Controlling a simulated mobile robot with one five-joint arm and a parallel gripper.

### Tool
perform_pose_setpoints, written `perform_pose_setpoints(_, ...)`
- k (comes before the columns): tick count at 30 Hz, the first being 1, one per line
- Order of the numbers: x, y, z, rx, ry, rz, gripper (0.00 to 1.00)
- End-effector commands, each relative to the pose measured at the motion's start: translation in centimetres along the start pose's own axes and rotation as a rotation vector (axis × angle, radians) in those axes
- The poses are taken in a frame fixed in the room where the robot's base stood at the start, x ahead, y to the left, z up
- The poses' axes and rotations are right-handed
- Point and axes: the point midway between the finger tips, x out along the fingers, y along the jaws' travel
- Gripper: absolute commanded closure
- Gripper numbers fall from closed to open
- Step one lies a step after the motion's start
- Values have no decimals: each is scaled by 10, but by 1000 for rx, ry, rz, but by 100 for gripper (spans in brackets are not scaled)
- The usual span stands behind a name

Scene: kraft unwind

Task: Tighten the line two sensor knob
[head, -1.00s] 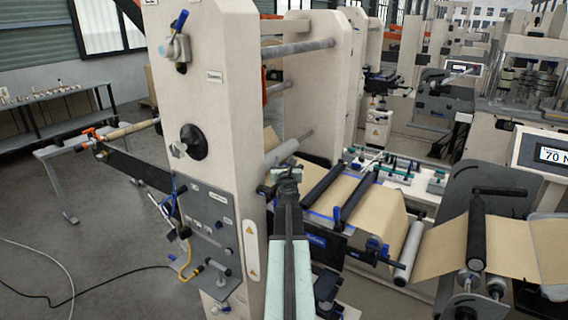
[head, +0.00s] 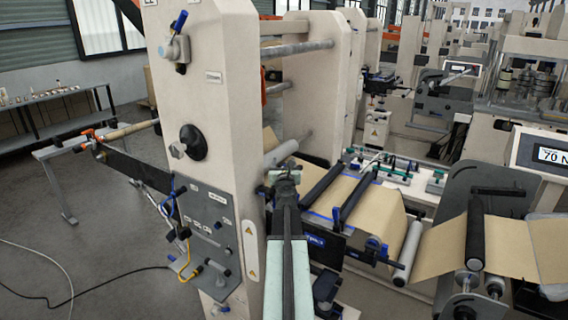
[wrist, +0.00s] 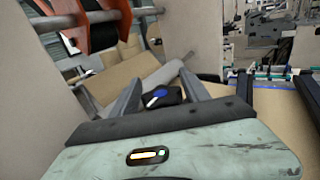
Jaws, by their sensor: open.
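I cannot read any label that says which line or sensor this knob belongs to. In the head view my gripper (head: 284,172) is at the far end of my arm, beside the right edge of the beige upright. My own arm hides the knob there, or it is too small to tell.
The tall beige upright (head: 200,80) stands close on the left, with a grey control panel (head: 208,225) low on it. Brown paper web (head: 345,195) and black rollers (head: 322,186) lie to the right. Open grey floor (head: 60,240) is at far left.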

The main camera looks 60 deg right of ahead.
Motion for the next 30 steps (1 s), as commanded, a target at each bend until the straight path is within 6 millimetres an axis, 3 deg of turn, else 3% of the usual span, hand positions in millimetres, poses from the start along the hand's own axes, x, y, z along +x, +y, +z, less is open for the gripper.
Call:
perform_pose_setpoints(6, -44, 0, 0, 0, 0, 0, 46)
perform_pose_setpoints(11, -68, 0, 0, 0, 0, 1, 46)
perform_pose_setpoints(26, -69, 0, 0, 0, 0, 1, 46)
perform_pose_setpoints(30, -69, 0, 19, 0, 0, 1, 46)
